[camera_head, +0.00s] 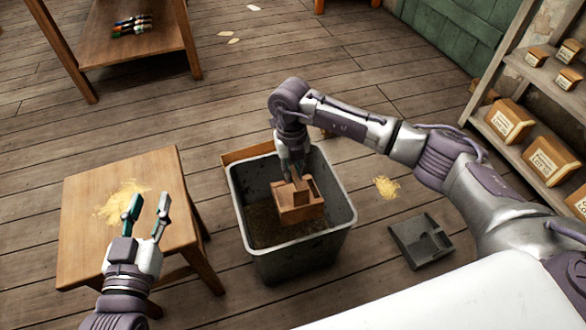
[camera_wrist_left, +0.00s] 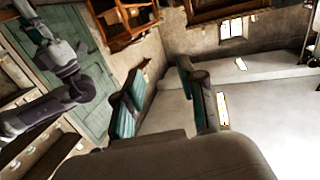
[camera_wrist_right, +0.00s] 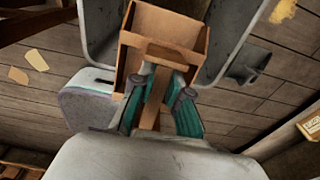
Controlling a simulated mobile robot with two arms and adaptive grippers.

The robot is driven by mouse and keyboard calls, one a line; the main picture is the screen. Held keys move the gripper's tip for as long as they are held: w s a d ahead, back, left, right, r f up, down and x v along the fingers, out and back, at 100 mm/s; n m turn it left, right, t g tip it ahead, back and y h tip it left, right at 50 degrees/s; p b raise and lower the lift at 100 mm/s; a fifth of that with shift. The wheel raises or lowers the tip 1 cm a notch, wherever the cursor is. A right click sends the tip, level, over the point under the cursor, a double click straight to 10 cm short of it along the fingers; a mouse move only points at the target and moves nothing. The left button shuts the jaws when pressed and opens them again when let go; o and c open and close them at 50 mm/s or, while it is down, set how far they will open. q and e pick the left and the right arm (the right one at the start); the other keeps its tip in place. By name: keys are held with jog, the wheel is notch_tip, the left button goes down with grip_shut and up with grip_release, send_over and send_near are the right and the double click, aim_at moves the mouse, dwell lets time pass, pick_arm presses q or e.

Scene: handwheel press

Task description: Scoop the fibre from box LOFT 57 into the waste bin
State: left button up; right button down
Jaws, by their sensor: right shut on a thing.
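The grey waste bin (camera_head: 345,230) stands on the floor in the middle of the head view, with dark brownish matter at its bottom. My right gripper (camera_head: 297,178) is shut on the handle of a wooden scoop (camera_head: 300,212) and holds it over the bin's opening, within the rim's outline. In the right wrist view the scoop (camera_wrist_right: 184,28) looks open-fronted and shows no fibre inside. My left gripper (camera_head: 148,212) is open and empty over the front of the wooden stool. Boxes (camera_head: 511,122) on the right shelf have labels too small to read; I cannot tell which is LOFT 57.
Yellow fibre (camera_head: 122,203) lies on the wooden stool (camera_head: 85,245), and another patch (camera_head: 387,187) lies on the floor right of the bin. A grey tray (camera_head: 408,245) sits on the floor there. A low wooden edge (camera_head: 245,153) shows behind the bin. A table (camera_head: 130,48) stands farther back.

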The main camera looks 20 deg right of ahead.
jog(key=shift+s+r+t+p, duration=0.75)
jog(key=shift+r+t+p, duration=0.05)
jog(key=shift+r, duration=0.2)
pick_arm(q)
jog(key=s+a+f+g+y, duration=0.1)
jog(key=s+a+f+g, duration=0.1)
jog(key=f+g, duration=0.3)
jog(key=shift+s+f+y, duration=0.4)
jog(key=shift+s+f, duration=0.4)
jog(key=shift+f, duration=0.55)
pick_arm(e)
jog(key=shift+s+r+t, duration=0.25)
jog(key=shift+r+t, duration=0.05)
pick_arm(q)
jog(key=shift+a, duration=0.1)
